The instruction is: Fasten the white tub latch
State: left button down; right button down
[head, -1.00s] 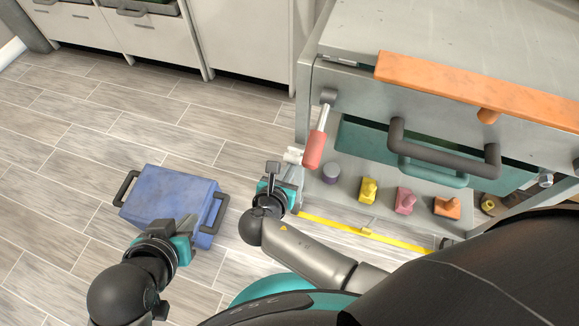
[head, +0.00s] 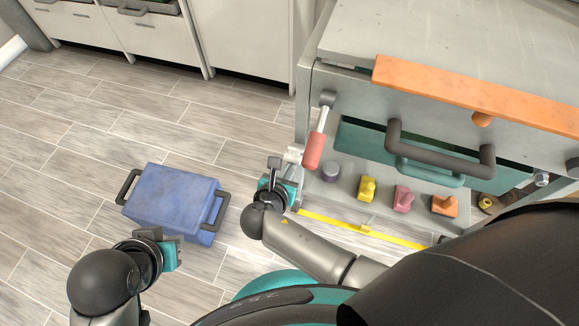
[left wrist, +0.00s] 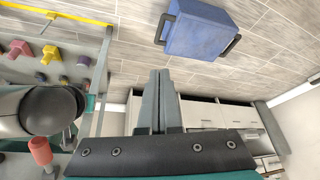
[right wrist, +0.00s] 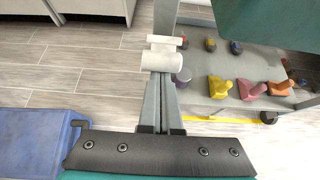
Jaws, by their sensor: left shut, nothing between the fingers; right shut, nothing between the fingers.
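The white latch (head: 294,155) sits low at the left front post of the rack. In the right wrist view the white latch (right wrist: 162,53) shows as a short white roller with a flat plate above it. My right gripper (head: 274,163) is shut and empty just beside the latch. In the right wrist view the closed fingertips (right wrist: 161,76) reach the lower edge of the latch; I cannot tell whether they touch it. My left gripper (head: 174,240) is shut and empty, near the blue box; its closed fingers (left wrist: 160,74) point towards open floor.
A blue box with dark handles (head: 170,197) stands on the floor at left. A red-handled lever (head: 315,148) hangs above the latch. Small coloured pieces, including a yellow one (head: 367,188), stand on the rack's lower shelf. A dark drawer handle (head: 440,155) juts out.

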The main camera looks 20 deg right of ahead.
aim_at(291, 156)
jog(key=r+g+p, duration=0.1)
jog(key=p, duration=0.3)
jog(key=r+y+p, duration=0.1)
jog(key=r+p, duration=0.1)
jog(key=p, duration=0.3)
jog(key=shift+w+d+g, duration=0.15)
jog(key=shift+w+g, duration=0.2)
jog(key=shift+g, duration=0.05)
pick_arm(q)
jog(key=s+a+f+g+p, duration=0.1)
jog(key=s+f, duration=0.3)
jog(key=f, duration=0.6)
jog(key=s+a+f+g+p, duration=0.1)
jog(key=s+a+f, duration=0.2)
jog(key=f, duration=0.7)
jog(key=shift+s+a+g+y, duration=0.3)
jog(key=shift+s+a+y, duration=0.1)
jog(key=shift+s, duration=0.25)
pick_arm(e)
jog(key=shift+w+d+r, duration=0.15)
jog(key=shift+w+r, duration=0.05)
jog(key=shift+r, duration=0.15)
pick_arm(q)
jog(key=shift+f, duration=0.15)
